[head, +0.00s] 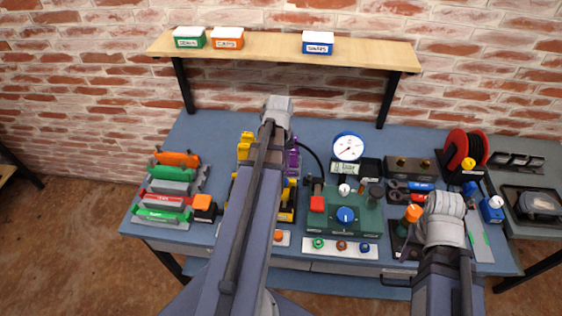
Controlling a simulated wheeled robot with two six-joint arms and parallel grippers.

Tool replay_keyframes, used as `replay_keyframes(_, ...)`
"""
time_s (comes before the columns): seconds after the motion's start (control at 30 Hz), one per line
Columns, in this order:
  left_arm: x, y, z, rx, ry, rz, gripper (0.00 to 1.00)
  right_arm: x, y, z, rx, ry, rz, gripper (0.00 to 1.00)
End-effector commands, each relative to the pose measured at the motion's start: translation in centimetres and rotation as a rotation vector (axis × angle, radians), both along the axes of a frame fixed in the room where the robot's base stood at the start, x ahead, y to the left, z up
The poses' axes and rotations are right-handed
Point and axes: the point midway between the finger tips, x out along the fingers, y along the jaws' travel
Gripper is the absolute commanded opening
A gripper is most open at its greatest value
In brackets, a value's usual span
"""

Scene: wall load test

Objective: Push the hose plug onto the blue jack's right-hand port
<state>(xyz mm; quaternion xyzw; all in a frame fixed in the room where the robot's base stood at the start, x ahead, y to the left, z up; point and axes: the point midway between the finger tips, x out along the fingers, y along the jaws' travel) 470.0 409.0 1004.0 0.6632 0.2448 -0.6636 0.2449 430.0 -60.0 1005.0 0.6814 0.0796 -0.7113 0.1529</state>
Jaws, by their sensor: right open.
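I cannot make out the hose plug for sure. I cannot identify the blue jack or its right-hand port; my left arm hides part of the table. A green unit (341,222) with a blue knob (345,214) stands right of the arm.
A shelf (270,46) with labelled boxes spans the back. A gauge (348,147), a dark block with two brass fittings (410,170) and a red reel (465,148) stand behind my right gripper.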

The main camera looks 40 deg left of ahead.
Motion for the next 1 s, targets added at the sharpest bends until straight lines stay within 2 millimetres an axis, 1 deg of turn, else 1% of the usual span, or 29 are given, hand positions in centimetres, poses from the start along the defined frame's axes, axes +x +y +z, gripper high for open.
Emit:
replay_keyframes(0.03, 0.01, -0.01, -0.78, 0.000, 0.000, 0.000, 0.00, -0.01, 0.00, -0.79, 0.000, 0.000, 0.000, 0.50)
replay_keyframes(0.2, 0.00, -0.02, -1.30, 0.000, 0.000, 0.000, 0.00, 0.00, -0.01, -1.30, 0.000, 0.000, 0.000, 0.50)
replay_keyframes(0.77, 0.01, -0.02, -1.28, 0.000, 0.000, 0.000, 0.00, 0.00, 0.00, -1.29, 0.000, 0.000, 0.000, 0.50)
replay_keyframes(1.0, 0.00, -0.02, -1.64, 0.000, 0.000, 0.000, 0.00, 0.00, -0.01, -1.64, 0.000, 0.000, 0.000, 0.50)
